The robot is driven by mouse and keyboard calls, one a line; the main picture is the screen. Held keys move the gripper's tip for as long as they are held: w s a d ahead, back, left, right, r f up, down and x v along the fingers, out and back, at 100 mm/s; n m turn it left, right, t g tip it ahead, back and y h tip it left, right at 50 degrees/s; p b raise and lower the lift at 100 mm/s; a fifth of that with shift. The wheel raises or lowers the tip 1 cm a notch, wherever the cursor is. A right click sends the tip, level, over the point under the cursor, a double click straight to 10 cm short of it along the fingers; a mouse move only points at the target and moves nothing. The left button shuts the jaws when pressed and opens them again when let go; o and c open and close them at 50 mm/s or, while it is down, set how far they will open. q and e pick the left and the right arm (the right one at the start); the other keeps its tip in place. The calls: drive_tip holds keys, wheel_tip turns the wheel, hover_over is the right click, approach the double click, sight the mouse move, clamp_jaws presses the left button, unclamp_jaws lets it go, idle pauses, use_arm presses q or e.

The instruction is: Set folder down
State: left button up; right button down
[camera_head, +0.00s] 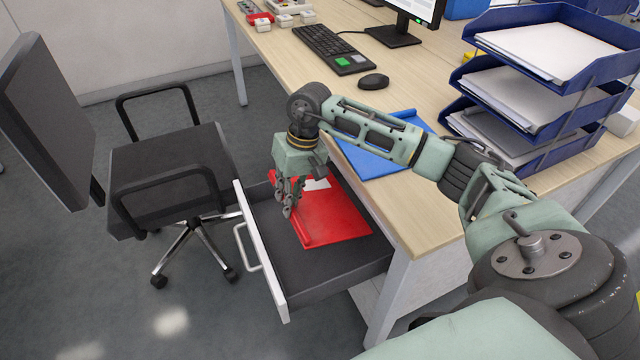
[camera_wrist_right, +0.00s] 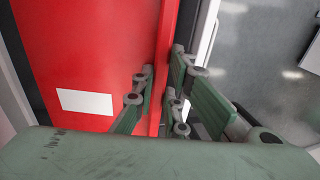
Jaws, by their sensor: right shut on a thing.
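A red folder (camera_head: 335,217) with a white label is at the open desk drawer (camera_head: 272,245), low over or on its dark floor; I cannot tell whether it touches. My right gripper (camera_head: 289,207) points down and is shut on the folder's edge at the drawer-front side. In the right wrist view the fingers (camera_wrist_right: 160,100) stand on both sides of the red folder's edge (camera_wrist_right: 100,50), with the white label to the left. My left gripper is not in view.
A blue folder (camera_head: 372,160) lies on the desk (camera_head: 285,55) behind my right arm. Blue stacked paper trays (camera_head: 560,75), a mouse (camera_head: 373,81) and a keyboard (camera_head: 333,48) are on the desk. An office chair (camera_head: 170,165) stands left of the drawer.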

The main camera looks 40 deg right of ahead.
drive_tip(key=f, duration=1)
drive_tip(key=shift+w+d+f+b, duration=0.1)
drive_tip(key=shift+d+f+b, duration=0.1)
drive_tip(key=shift+d+b, duration=0.1)
drive_tip(key=shift+f, duration=0.15)
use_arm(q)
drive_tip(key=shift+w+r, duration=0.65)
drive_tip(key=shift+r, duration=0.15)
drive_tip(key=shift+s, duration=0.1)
use_arm(e)
drive_tip(key=c, duration=1.9)
unclamp_jaws()
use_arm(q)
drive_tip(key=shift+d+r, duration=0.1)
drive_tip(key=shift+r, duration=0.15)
use_arm(e)
drive_tip(key=shift+o, duration=0.7)
